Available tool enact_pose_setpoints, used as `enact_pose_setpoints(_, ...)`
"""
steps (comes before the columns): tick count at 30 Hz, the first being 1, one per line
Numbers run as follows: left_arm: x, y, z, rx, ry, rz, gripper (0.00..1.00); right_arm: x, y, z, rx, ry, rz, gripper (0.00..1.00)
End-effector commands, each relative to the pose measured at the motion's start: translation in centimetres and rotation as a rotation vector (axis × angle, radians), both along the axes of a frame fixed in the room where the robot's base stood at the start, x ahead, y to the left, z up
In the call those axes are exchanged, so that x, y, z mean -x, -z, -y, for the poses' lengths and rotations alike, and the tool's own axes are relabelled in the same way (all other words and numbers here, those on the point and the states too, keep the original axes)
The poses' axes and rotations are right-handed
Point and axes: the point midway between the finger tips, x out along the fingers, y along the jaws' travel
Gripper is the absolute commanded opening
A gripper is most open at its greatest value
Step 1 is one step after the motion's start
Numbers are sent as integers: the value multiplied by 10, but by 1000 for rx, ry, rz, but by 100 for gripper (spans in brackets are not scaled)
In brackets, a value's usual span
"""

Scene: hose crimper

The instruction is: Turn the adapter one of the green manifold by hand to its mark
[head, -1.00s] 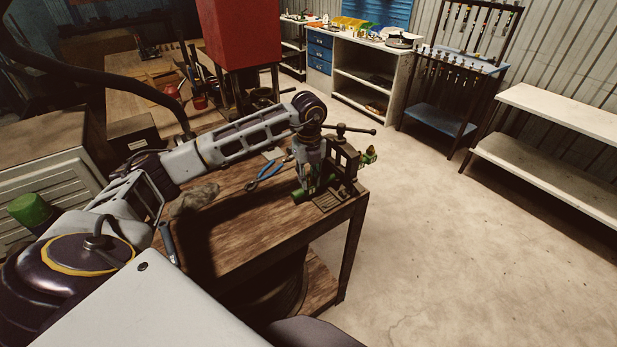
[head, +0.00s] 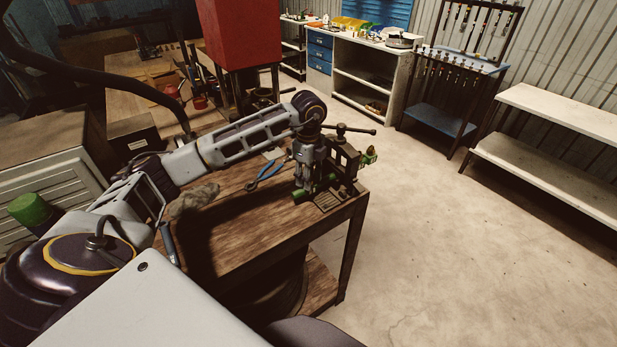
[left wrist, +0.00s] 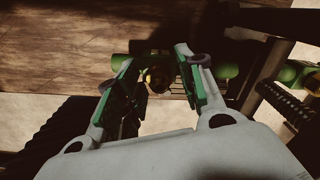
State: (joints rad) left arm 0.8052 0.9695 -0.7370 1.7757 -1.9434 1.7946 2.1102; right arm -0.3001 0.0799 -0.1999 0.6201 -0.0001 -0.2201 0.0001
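The green manifold (head: 301,195) is clamped in a dark vise (head: 346,163) at the bench corner. In the left wrist view, its green body (left wrist: 228,71) runs sideways behind my fingers. A brass adapter (left wrist: 157,79) stands out from it toward the camera. My left gripper (head: 313,184) points down over the manifold beside the vise. In the left wrist view, my left gripper (left wrist: 155,60) has its green-padded fingers apart, one on each side of the adapter, with gaps visible. I cannot make out any mark. My right gripper is out of view.
Blue-handled pliers (head: 266,175) and a grey rag (head: 195,198) lie on the wooden bench (head: 240,215) left of the vise. The vise handle (head: 352,129) sticks out close to my left wrist. Open floor lies to the right.

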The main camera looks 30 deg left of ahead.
Motion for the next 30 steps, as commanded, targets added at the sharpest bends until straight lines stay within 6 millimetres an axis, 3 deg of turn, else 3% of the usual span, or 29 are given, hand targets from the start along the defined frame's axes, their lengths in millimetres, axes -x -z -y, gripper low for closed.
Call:
enact_pose_setpoints(8,1,-2,1,1,3,-2,38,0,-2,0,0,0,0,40)
enact_pose_setpoints(30,1,-50,1,1,4,-2,38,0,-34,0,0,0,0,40)
